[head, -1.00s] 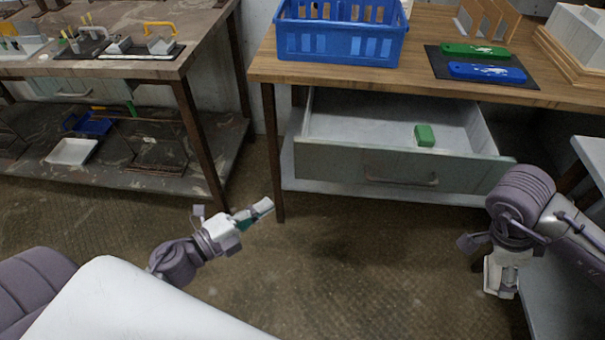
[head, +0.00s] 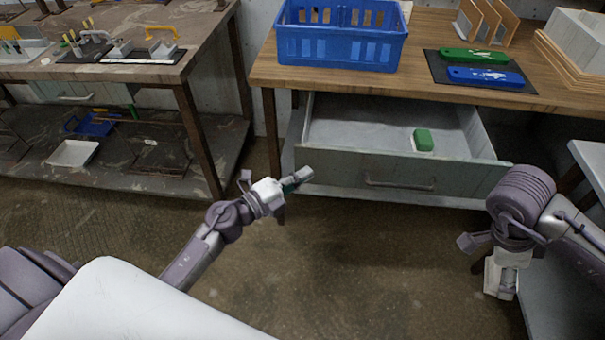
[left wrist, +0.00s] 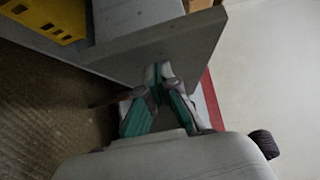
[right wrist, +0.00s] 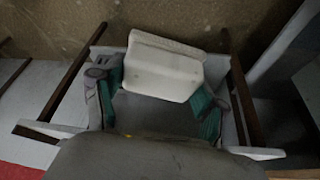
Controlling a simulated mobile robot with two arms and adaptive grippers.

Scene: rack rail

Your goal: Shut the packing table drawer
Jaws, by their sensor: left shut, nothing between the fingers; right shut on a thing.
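The packing table drawer (head: 340,173) is pulled open under the wooden table top (head: 420,88). Its grey front has a bar handle (head: 400,184). A green block (head: 423,140) lies inside the drawer. My left gripper (head: 303,174) is shut and empty at the left end of the drawer front; I cannot tell if it touches. In the left wrist view its closed fingertips (left wrist: 156,76) are at a grey panel (left wrist: 150,48). My right gripper (right wrist: 155,85) is shut on a white block-like thing (right wrist: 165,65), held low right of the drawer; it also shows in the head view (head: 502,279).
A blue crate (head: 340,48) and a dark mat with a green item (head: 473,57) and a blue item (head: 485,76) are on the table top. A second workbench (head: 110,70) stands left. A grey surface (head: 590,160) is at right. The floor before the drawer is clear.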

